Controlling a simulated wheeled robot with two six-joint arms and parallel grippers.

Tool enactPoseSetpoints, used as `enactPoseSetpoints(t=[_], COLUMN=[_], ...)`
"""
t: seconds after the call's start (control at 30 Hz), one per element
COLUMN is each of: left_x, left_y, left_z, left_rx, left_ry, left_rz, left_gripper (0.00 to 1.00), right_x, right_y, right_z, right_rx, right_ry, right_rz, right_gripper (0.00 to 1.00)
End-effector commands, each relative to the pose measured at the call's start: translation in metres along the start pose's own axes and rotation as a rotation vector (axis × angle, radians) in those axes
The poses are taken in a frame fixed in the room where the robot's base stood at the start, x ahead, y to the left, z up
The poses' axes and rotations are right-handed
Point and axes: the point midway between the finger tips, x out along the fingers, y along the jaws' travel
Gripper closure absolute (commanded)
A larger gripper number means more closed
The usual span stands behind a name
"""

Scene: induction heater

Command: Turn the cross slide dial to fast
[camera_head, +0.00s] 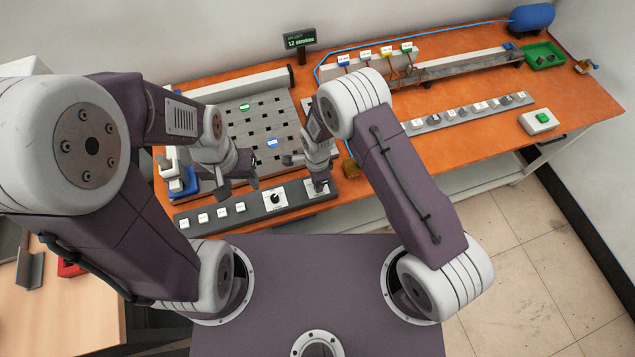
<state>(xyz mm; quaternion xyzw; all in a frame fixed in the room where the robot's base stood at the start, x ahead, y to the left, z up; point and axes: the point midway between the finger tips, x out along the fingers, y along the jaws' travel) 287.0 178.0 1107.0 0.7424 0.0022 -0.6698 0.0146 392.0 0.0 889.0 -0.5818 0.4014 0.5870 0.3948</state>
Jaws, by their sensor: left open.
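A grey control strip (219,220) runs along the front edge of the orange bench. It carries a round black dial (275,199) on a white plate and another white plate (309,188) at its right end, partly behind my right gripper. The labels are too small to read, so I cannot tell which control is the cross slide dial or its setting. My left gripper (238,190) is open and empty, above and left of the black dial, apart from it. My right gripper (308,174) is over the strip's right end; its jaws are unclear.
A grey slotted plate (262,122) with green and blue tags lies behind the strip. A row of knobs (465,112), a green button box (539,121) and a green tray (543,57) stand to the right. A display (299,40) is at the back.

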Motion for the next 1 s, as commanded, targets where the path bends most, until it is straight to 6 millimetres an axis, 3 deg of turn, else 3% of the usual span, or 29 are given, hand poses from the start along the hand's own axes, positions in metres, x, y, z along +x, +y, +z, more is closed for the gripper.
enactPoseSetpoints(t=[0.53,0.57,0.63,1.0], left_x=[0.0007,0.0007,0.0007,0.0027], left_y=[0.0,0.0,0.0,-0.0001], left_z=[0.0001,0.0001,0.0001,0.0003], left_rx=[0.0,0.0,0.0,0.0], left_ry=[0.0,0.0,0.0,0.0], left_rz=[0.0,0.0,0.0,0.0], left_gripper=[0.5,0.5,0.5,0.5], right_x=[-0.001,-0.001,-0.0009,-0.0049], right_y=[-0.0008,-0.0009,-0.0008,-0.001], right_z=[0.0003,0.0003,0.0003,0.0002], right_rx=[0.024,0.024,0.023,0.022], right_ry=[-0.001,-0.001,-0.001,-0.001], right_rz=[-0.002,-0.002,-0.002,-0.002], right_gripper=[1.0,0.75,0.58,0.58])
